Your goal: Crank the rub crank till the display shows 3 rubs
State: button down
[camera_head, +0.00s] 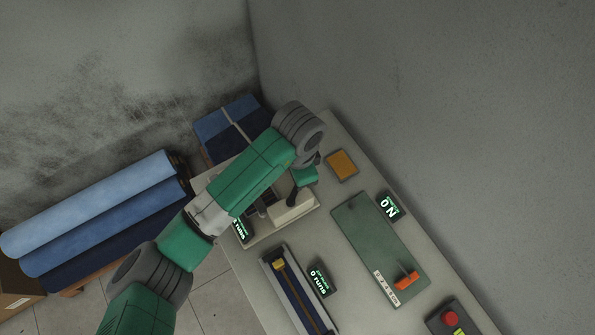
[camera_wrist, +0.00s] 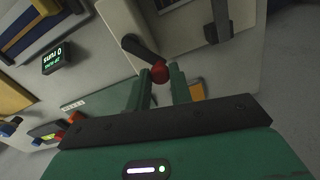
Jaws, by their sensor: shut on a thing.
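The rub crank (camera_wrist: 140,49) is a black arm with a red knob (camera_wrist: 160,73), on the side of a cream housing (camera_wrist: 112,18). In the wrist view my gripper (camera_wrist: 161,78) has its two green fingers closed around the red knob. In the head view the cream housing (camera_head: 293,213) stands below my wrist, and the knob is hidden. The rubs display (camera_head: 240,231) is partly covered by my arm; its word "rubs" shows, but I cannot read its number surely.
Beside the housing lies a long tray with a yellow-topped slider (camera_head: 279,265) and a display (camera_head: 318,279) reading "0 runs". Blue rolls lie left.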

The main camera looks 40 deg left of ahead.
jog(key=c, duration=1.3)
grip_release()
jog(key=shift+o, duration=0.2)
jog(key=shift+r, duration=0.15)
notch_tip(320, 180, up, 8)
jog(key=shift+f+p, duration=0.2)
jog(key=shift+p, duration=0.1)
